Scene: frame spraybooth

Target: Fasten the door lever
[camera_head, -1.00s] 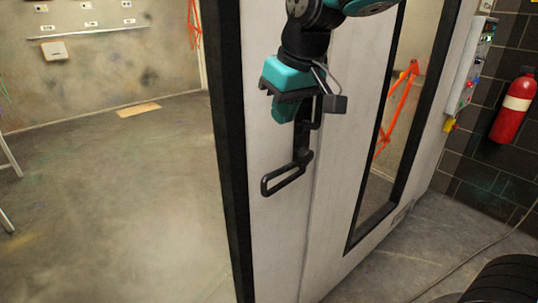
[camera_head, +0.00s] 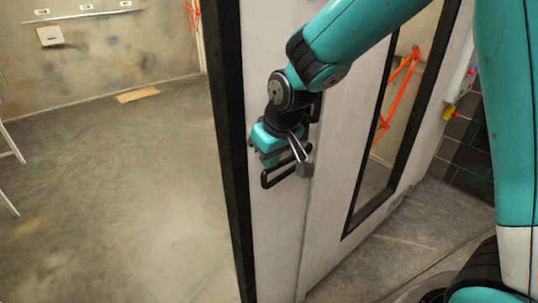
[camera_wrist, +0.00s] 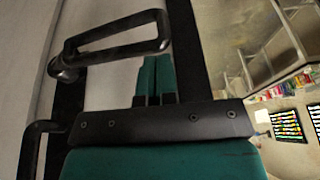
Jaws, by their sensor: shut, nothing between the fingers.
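The door lever (camera_head: 279,178) is a black elongated loop on the white door panel, near its black edge strip. In the head view it slants down to the left, partly hidden by my gripper. In the wrist view the lever (camera_wrist: 118,38) crosses the upper left, joined to its pivot at the left. My gripper (camera_head: 270,160) is at the lever in the head view. In the wrist view my gripper (camera_wrist: 156,60) has its teal fingers together and empty, tips just below the free end of the loop. Whether they touch it I cannot tell.
The door (camera_head: 332,150) has a tall black-framed window (camera_head: 392,140). The booth floor (camera_head: 110,190) at the left is open. A black bar handle (camera_wrist: 35,145) stands at the lower left in the wrist view.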

